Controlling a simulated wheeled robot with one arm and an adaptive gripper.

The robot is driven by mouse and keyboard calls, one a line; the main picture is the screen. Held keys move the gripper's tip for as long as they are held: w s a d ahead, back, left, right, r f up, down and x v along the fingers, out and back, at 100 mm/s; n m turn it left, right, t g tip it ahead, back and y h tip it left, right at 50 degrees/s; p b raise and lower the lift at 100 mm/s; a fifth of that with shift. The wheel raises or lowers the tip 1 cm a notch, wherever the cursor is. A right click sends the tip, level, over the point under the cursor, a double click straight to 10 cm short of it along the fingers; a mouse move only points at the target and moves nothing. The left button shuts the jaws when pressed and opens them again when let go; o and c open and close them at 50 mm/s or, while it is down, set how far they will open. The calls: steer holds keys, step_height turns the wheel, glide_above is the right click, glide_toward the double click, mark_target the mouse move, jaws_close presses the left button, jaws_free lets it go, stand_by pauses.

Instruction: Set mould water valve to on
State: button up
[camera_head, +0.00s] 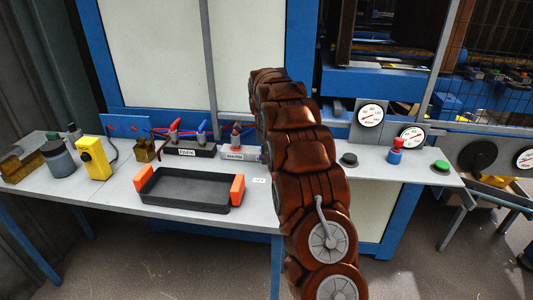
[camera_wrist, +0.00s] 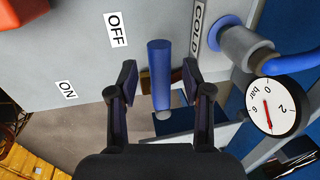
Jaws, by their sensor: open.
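In the wrist view a blue valve handle (camera_wrist: 158,85) stands out in front of a grey panel (camera_wrist: 75,35). My gripper (camera_wrist: 160,80) is open, with one finger on each side of the handle. A gap shows between the handle and each finger. A white OFF label (camera_wrist: 115,29) is just left of the handle, and an ON label (camera_wrist: 66,89) is farther left and lower. A COLD label (camera_wrist: 197,27) is to its right. In the head view my arm hides my gripper and the handle.
Right of the handle are a pipe fitting with a blue hose (camera_wrist: 290,64) and a pressure gauge (camera_wrist: 273,106). In the head view the grey bench (camera_head: 110,192) carries a black tray (camera_head: 190,205), a yellow box (camera_head: 94,158), a red-and-blue knob (camera_head: 395,150) and a green button (camera_head: 440,167).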

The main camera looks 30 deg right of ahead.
steer(key=shift+f, duration=0.4)
jaws_close()
stand_by(0.4)
